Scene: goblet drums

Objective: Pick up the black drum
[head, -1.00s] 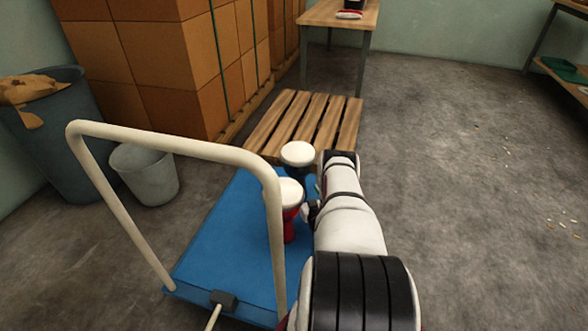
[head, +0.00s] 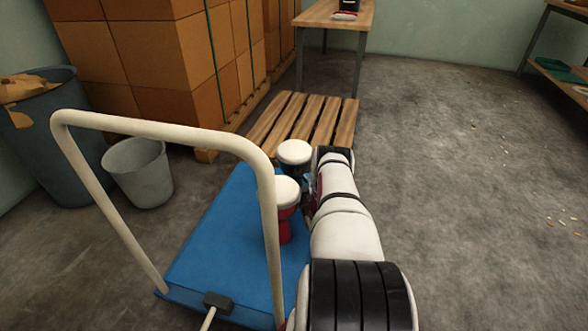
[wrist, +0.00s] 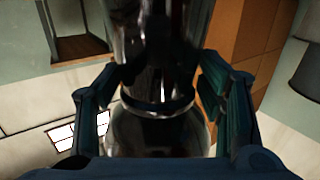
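The black drum (head: 294,153) stands at the far end of the blue cart, its white head up, its dark body partly hidden behind the red drum (head: 286,196). In the wrist view the glossy black drum (wrist: 150,125) fills the middle, its narrow waist showing. My gripper (wrist: 162,80) has one finger on each side of the drum, fingers spread. Contact on either side is not clear. In the head view my gripper is mostly hidden by my arm, just right of the drums.
The blue cart (head: 215,235) has a tall cream handle (head: 160,130) at its near side. The red drum stands close in front of the black one. A wooden pallet (head: 305,120), stacked boxes (head: 150,65) and a grey bucket (head: 138,172) are nearby. The floor to the right is mostly clear.

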